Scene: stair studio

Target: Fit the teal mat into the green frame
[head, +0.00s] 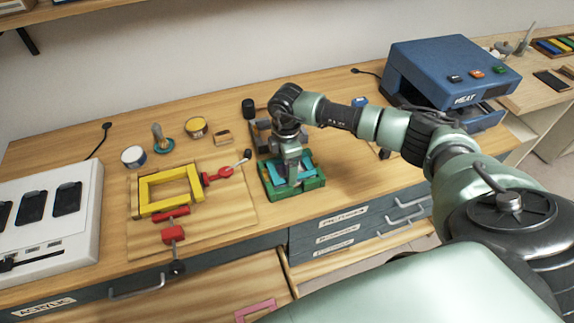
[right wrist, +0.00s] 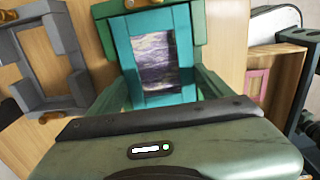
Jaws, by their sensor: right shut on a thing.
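The green frame (head: 297,191) lies on the wooden bench, right of the yellow frame; it also shows in the right wrist view (right wrist: 104,35). The teal mat (head: 278,172) is within the outline of the green frame. In the right wrist view the mat (right wrist: 121,45) has a dark, purplish picture (right wrist: 154,62) showing in its window. I cannot tell whether the mat is fully seated. My right gripper (head: 293,178) reaches down over the frame and is shut on the teal mat. My left gripper is not in view.
A yellow frame (head: 146,193) with red clamps (head: 217,174) lies on a board to the left. A grey frame (right wrist: 42,60) sits close beside the green one. A blue heat press (head: 450,75) stands at the back right. Small jars and blocks stand behind the yellow frame.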

